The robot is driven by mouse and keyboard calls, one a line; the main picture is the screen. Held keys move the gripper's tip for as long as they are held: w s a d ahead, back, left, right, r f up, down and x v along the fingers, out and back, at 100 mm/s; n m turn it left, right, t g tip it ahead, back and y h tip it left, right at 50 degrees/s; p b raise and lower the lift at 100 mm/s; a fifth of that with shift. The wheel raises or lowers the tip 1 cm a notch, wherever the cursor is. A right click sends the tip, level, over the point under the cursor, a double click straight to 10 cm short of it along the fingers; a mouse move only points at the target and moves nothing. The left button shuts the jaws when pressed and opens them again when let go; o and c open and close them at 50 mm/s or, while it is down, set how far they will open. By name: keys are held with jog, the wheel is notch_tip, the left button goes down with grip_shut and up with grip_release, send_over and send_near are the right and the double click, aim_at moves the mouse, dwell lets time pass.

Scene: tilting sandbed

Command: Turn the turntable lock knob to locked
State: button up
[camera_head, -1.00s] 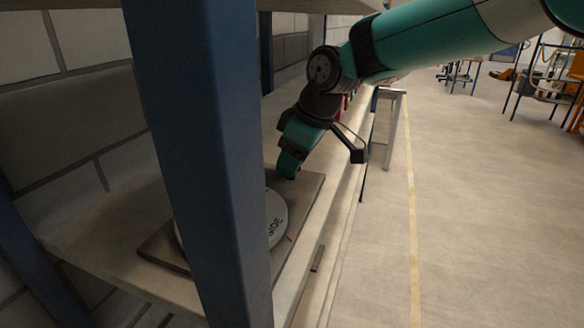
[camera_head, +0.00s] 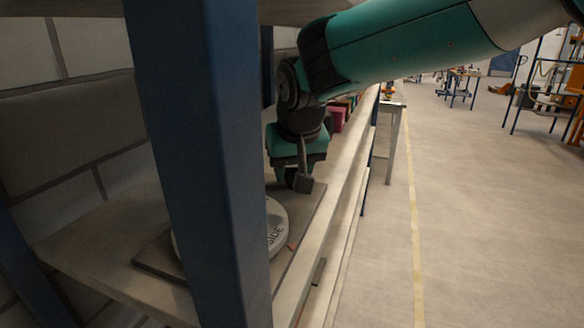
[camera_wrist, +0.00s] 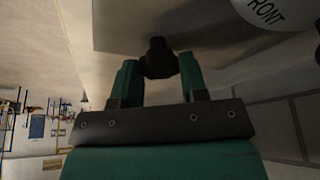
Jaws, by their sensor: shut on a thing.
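The turntable's round white disc (camera_head: 277,229) lies on a dark base plate (camera_head: 155,254) on the shelf, partly hidden by a blue post. It bears the letters "SIDE" in the head view and "FRONT" in the wrist view (camera_wrist: 266,12). A small dark knob (camera_wrist: 158,58) stands at the plate's edge beside the disc. My gripper (camera_wrist: 157,72) has its two green fingers on either side of the knob and is shut on it. In the head view my gripper (camera_head: 292,180) points down at the plate's far end, and the knob is hidden there. The knob's setting cannot be read.
A blue upright post (camera_head: 200,150) stands close in front of the turntable. A shelf board (camera_head: 90,235) lies under the plate, with a brick wall behind. Pink and other coloured items (camera_head: 338,118) stand farther along.

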jog(key=shift+r+m+h, duration=0.1)
jog(key=shift+m+h, duration=0.3)
jog(key=shift+m, duration=0.7)
jog(key=o, duration=0.9)
jog(key=shift+s+a+r+b, duration=0.15)
jog(key=shift+r+b, duration=0.2)
jog(key=shift+b, duration=0.2)
jog(key=s+b, duration=0.1)
jog(key=s, duration=0.3)
jog(key=s+b, duration=0.1)
jog(key=s, duration=0.3)
jog(key=s+d+b, duration=0.1)
jog(key=s+b, duration=0.1)
jog(key=s, duration=0.2)
jog(key=shift+r, duration=0.15)
